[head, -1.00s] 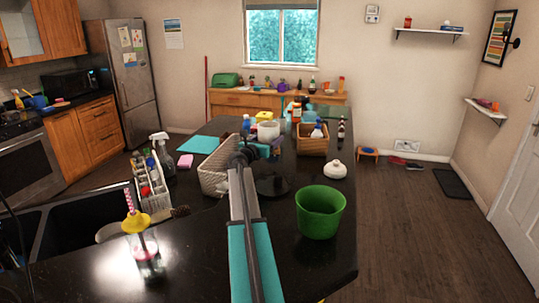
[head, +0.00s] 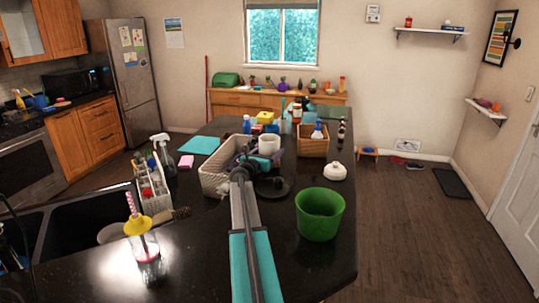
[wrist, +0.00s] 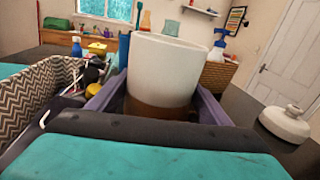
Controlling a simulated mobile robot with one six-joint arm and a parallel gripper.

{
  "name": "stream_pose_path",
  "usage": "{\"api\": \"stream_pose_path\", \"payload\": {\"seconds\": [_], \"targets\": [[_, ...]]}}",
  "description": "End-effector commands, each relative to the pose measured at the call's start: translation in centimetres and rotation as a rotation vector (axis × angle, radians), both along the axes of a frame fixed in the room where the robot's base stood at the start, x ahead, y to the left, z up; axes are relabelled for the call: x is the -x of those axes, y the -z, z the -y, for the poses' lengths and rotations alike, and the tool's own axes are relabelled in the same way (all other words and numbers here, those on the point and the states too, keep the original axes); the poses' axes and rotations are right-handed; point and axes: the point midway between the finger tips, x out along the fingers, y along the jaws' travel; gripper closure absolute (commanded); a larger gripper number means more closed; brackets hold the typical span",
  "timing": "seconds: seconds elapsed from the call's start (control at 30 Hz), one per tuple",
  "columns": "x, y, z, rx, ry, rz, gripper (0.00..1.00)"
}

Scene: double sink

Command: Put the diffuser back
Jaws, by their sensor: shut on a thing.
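The diffuser looks like a white cylinder on a brown base. It fills the middle of the wrist view (wrist: 165,70) and shows as a white cylinder in the head view (head: 269,144). My gripper (wrist: 158,108) is shut on it, with a purple finger on each side. The diffuser looks upright. Its lowest part is hidden by my gripper, so I cannot tell whether it touches the counter. A dark round disc (head: 273,187) lies on the counter in front of it, to the right of my arm.
A patterned white basket (head: 212,182) stands close left of my gripper. A wooden crate of bottles (head: 313,147) is behind right. A white lidded pot (head: 335,171) and a green bucket (head: 320,214) stand right. A soap bottle (head: 148,262) is at the front left.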

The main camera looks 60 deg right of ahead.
Motion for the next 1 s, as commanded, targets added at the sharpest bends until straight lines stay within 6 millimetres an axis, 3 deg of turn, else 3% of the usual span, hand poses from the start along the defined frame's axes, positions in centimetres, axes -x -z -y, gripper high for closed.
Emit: {"api": "stream_pose_path", "payload": {"seconds": [0.2,0.63,0.67,0.73,0.77,1.0], "targets": [[0.0,1.3,0.0,0.002,0.001,-0.002,0.64],[0.1,1.7,0.1,0.002,0.001,-0.001,0.64],[0.1,1.7,0.1,0.001,0.001,0.000,0.24],[0.1,1.7,0.1,0.001,0.001,0.000,0.13],[0.1,1.7,0.1,0.001,0.001,0.000,0.09],[0.1,1.7,0.1,0.000,0.002,0.000,0.09]]}}
